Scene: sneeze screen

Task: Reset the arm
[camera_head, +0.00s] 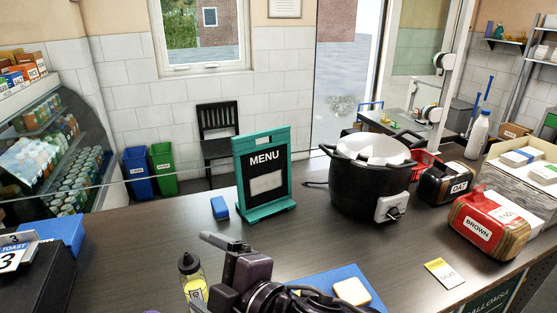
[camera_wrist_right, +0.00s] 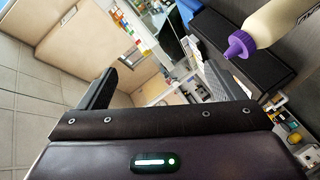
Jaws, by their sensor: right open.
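My right gripper (camera_head: 212,268) is low in the middle of the head view, above the near part of the dark counter (camera_head: 150,235), close to a yellow bottle with a black cap (camera_head: 193,283). In the right wrist view its two fingers (camera_wrist_right: 158,88) are spread wide, with nothing between them. A pale bottle with a purple nozzle (camera_wrist_right: 275,28) lies beyond the right finger in that view, apart from it. My left gripper is not in view.
A green menu stand (camera_head: 264,180), a blue block (camera_head: 220,208) and a black pot (camera_head: 360,180) stand on the counter. A blue board (camera_head: 325,280) lies right of my gripper. Red-wrapped bread (camera_head: 485,228) is at right, a black stand (camera_head: 40,280) at left.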

